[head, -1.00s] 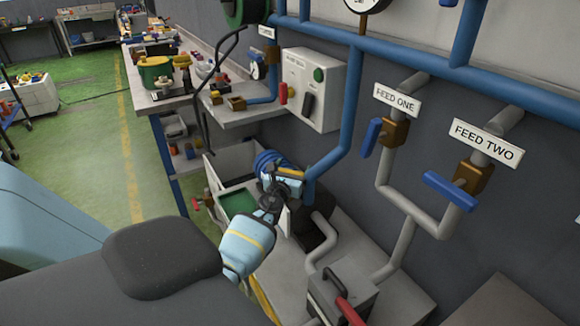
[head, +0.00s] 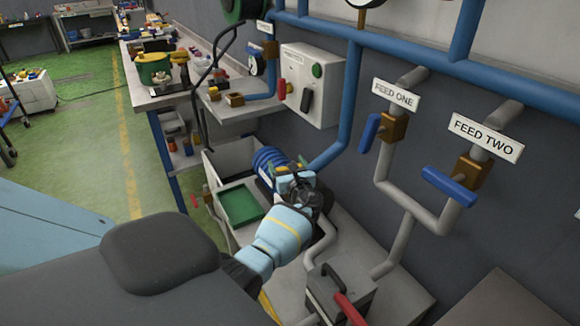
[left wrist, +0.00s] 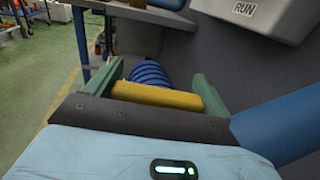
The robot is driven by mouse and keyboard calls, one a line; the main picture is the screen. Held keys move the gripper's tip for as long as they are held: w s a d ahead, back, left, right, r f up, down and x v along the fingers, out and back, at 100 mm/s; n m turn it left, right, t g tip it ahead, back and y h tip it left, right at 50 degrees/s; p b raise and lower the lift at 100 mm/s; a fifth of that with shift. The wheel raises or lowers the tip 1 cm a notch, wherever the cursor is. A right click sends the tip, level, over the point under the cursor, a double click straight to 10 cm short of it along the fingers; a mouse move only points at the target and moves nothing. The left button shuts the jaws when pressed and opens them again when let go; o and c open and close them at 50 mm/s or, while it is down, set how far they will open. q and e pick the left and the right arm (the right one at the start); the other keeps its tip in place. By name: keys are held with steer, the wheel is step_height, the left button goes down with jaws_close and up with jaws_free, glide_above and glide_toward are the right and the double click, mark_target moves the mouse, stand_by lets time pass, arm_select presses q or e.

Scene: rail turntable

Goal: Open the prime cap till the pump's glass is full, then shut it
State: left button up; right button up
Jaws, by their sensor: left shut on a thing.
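The pump, with its blue ribbed motor (head: 268,163), stands on the low grey bench below the blue pipe. My left gripper (head: 300,180) is over the pump's front end and hides most of it. In the left wrist view the gripper (left wrist: 158,84) is shut on a yellow bar (left wrist: 157,97), seemingly the prime cap's handle; the green-grey fingers are at its two ends. The blue ribbed motor (left wrist: 151,73) shows just beyond the bar. I cannot make out the pump's glass or its level. My right gripper is in neither view.
A green-topped tray (head: 240,205) lies left of the pump. A grey box (head: 335,288) with a red handle stands in front of it. Feed one (head: 369,132) and feed two (head: 449,187) have blue levers on the right wall. A switch box (head: 311,85) hangs above.

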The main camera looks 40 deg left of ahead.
arm_select(q)
steer(key=shift+n+g, duration=0.3)
steer(key=shift+g, duration=0.2)
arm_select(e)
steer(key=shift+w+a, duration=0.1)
arm_select(q)
steer(key=o, duration=0.9)
steer(key=p+v, duration=0.1)
steer(key=v, duration=0.6)
steer(key=shift+s+d, duration=0.2)
steer(key=shift+d, duration=0.15)
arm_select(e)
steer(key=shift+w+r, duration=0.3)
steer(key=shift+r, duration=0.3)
arm_select(q)
steer(key=shift+s+f, duration=0.1)
steer(key=shift+f, duration=0.05)
